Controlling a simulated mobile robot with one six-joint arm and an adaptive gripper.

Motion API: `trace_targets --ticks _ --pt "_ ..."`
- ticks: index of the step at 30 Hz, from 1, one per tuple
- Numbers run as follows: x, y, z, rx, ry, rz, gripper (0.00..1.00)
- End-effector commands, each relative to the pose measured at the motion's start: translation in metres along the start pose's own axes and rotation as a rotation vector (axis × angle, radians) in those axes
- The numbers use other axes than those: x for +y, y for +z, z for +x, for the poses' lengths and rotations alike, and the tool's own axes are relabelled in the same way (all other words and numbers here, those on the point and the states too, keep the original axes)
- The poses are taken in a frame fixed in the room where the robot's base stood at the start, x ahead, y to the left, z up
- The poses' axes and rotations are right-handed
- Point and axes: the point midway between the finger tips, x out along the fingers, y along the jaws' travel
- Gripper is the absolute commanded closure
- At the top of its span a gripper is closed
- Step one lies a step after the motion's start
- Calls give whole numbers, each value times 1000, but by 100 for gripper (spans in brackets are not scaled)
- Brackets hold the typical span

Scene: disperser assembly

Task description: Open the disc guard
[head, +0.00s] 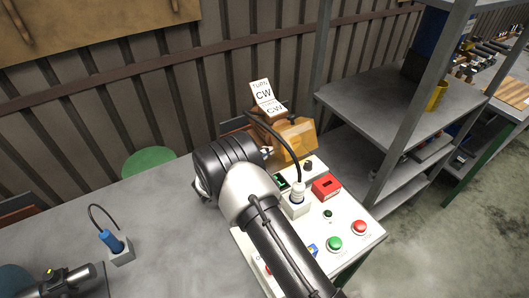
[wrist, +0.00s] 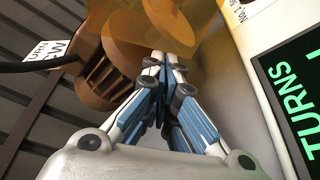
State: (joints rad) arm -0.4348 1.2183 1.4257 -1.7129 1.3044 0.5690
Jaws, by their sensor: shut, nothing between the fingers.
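The disc guard (head: 295,140) is an amber box-like cover at the back of the white panel, in front of the brown motor housing. In the wrist view the guard (wrist: 213,22) is see-through, and round disc shapes show behind it at the top. My gripper (wrist: 165,60) is shut and empty, its fingertips together just in front of the guard's lower part. I cannot tell whether the tips touch it. In the head view my gripper (head: 267,152) is small at the guard's left side, partly hidden by my arm.
The brown slotted motor housing (wrist: 103,78) is left of my fingers. A green-lit display (wrist: 294,85) is close on the right. The panel (head: 345,248) carries a red block (head: 326,188), a plug with cable (head: 298,195), a green button (head: 334,243) and a red button (head: 359,227).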

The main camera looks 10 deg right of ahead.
Motion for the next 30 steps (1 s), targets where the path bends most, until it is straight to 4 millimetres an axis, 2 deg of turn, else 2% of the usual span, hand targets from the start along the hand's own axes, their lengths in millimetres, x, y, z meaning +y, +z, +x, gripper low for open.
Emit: trace_targets --ticks 22,30 --pt "0 6 -2 -2 -21 -60 100" --pt "0 16 -5 -2 -61 -173 100"
